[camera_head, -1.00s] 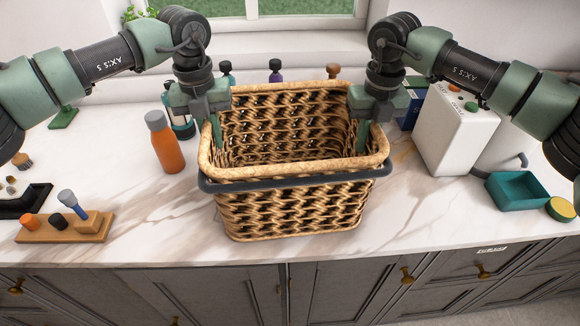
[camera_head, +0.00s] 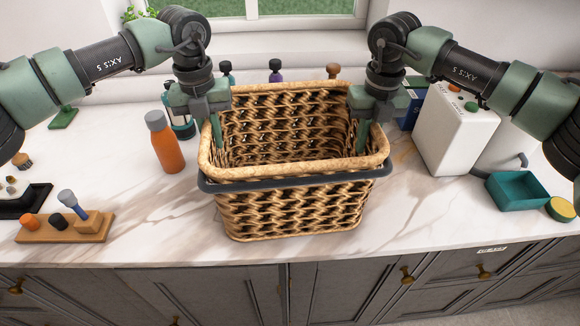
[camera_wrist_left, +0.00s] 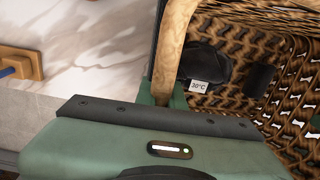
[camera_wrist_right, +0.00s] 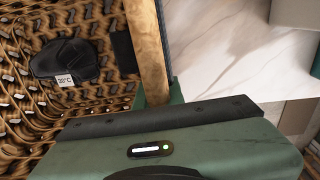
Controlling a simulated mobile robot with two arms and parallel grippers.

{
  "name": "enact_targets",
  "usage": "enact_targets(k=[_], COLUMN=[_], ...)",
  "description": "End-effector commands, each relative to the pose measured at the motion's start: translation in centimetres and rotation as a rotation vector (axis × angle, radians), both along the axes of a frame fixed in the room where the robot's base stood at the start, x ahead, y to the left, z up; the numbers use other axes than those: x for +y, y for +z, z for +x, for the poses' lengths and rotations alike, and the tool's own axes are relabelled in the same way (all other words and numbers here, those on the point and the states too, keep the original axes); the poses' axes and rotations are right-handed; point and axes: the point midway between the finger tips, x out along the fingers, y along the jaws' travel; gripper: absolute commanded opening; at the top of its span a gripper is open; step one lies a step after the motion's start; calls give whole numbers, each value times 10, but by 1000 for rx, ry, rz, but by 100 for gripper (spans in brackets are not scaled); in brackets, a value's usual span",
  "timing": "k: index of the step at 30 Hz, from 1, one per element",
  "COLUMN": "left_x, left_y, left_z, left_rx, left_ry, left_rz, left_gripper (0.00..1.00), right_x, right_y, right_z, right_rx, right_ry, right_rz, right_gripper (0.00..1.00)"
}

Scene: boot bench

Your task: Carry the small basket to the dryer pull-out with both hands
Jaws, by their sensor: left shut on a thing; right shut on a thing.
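The small basket (camera_head: 290,205), woven tan with a dark band below its rim, is upright at the middle of the head view, over the counter's front part. I cannot tell whether its bottom touches the counter. My left gripper (camera_head: 216,133) is shut on its left rim, and my right gripper (camera_head: 362,137) is shut on its right rim. The left wrist view shows a dark cloth (camera_wrist_left: 207,66) with a white "30°C" tag inside the basket; the cloth also shows in the right wrist view (camera_wrist_right: 62,60). I cannot identify the dryer pull-out in these frames.
An orange bottle (camera_head: 165,145) stands left of the basket. A wooden block with pegs (camera_head: 62,232) and a black tray (camera_head: 38,198) lie further left. A white box (camera_head: 455,130) and a teal bin (camera_head: 517,191) are at right. Grey drawers (camera_head: 345,292) run below the marble counter.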

Motion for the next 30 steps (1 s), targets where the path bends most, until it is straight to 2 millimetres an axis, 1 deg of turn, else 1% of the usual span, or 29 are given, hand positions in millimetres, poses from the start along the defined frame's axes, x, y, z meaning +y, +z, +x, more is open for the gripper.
enact_targets(k=[11, 17, 24, 30], left_x=[-2, -2, -2, -2], left_y=[7, 20, 42, 52], left_z=[0, 0, 0, -1], left_rx=[-2, -2, -1, -1], left_ry=[-6, -6, -6, -6], left_rz=[-3, -3, -3, -3], left_gripper=[0, 0, 0, 0], right_x=[1, 1, 1, 1], right_y=[6, 20, 42, 52], right_z=[1, 1, 1, 1], right_rx=[-5, -5, -5, -5], right_ry=[-3, -3, -2, -2], right_rz=[3, 3, 3, 3], right_gripper=[0, 0, 0, 0])
